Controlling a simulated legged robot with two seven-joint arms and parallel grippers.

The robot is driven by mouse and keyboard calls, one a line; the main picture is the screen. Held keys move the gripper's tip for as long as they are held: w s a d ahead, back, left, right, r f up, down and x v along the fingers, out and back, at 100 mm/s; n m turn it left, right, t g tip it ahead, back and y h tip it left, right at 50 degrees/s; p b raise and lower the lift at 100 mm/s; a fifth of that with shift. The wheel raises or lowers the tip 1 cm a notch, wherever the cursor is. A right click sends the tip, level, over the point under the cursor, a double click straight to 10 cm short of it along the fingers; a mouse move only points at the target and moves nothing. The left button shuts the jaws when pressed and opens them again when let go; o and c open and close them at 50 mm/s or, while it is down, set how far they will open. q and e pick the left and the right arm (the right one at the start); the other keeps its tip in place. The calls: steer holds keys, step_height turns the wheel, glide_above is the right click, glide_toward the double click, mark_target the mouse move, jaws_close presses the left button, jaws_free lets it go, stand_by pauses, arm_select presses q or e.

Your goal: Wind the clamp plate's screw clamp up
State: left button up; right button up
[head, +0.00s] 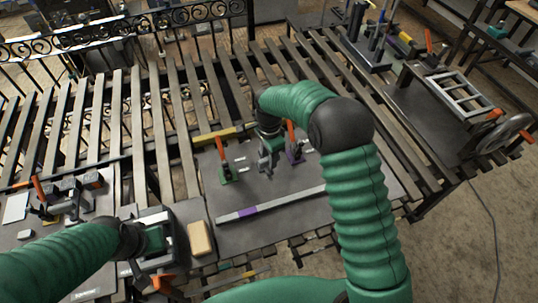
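A dark plate (285,225) lies on the slatted bench in the middle of the head view. I cannot tell which clamp is the screw clamp. My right gripper (268,162) points down over the plate between these clamps, closer to the purple one, and seems to hold nothing. Its fingers are too small to judge. My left gripper (153,240) is at the lower left by a dark block-like device; its fingers are unclear.
A grey bar with a purple band (270,204) lies along the plate's front. A tan block (200,238) is left of it. Another plate with orange-handled clamps (47,205) is far left. A ladder-like frame (461,96) and a handwheel (503,133) are at right.

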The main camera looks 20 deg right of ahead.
steer(key=shift+f, duration=0.45)
jaws_close()
steer(key=shift+n, duration=0.3)
steer(key=n, duration=0.3)
steer(key=shift+r, duration=0.1)
steer(key=n, duration=0.8)
steer(key=shift+n, duration=0.3)
steer(key=shift+n+p, duration=0.35)
steer(key=shift+n, duration=1.45)
